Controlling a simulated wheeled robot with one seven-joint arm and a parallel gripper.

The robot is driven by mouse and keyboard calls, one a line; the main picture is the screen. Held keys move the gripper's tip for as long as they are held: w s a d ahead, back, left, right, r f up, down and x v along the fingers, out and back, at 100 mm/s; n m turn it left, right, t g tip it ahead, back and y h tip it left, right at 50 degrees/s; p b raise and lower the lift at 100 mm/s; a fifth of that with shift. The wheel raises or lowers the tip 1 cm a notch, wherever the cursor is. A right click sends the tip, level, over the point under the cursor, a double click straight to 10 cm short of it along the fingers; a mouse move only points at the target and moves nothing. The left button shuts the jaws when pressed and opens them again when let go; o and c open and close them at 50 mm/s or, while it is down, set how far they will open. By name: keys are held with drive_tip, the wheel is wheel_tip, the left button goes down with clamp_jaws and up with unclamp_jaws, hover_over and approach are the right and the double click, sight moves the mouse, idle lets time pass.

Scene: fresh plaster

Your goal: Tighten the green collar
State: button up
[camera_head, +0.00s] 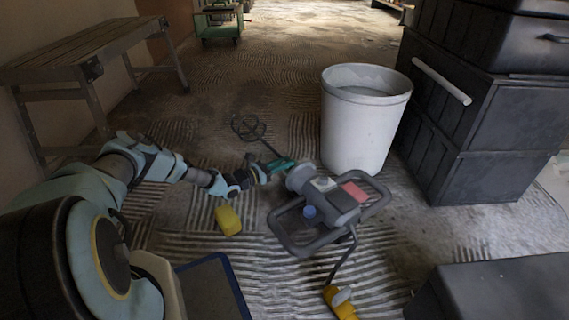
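The green collar (281,164) shows between the grey body of a handheld mixer (330,205) and its dark shaft with a looped paddle (250,128). The mixer lies on the striped floor with its paddle pointing to the upper left. It has a grey handle frame, a red patch and a blue knob. My arm reaches in from the lower left. My gripper (265,173) is right at the collar's left side. It looks to be touching or very near it, and its fingers are too small and dark to show whether they are closed around it.
A white bucket (345,130) stands behind the mixer. Dark stacked cases (480,110) fill the right, and another dark box (500,290) is at lower right. A yellow block (228,220) lies left of the mixer. A cable runs to a yellow item (341,303). A bench (85,50) stands upper left.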

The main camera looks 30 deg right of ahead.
clamp_jaws()
drive_tip(key=shift+r, duration=0.1)
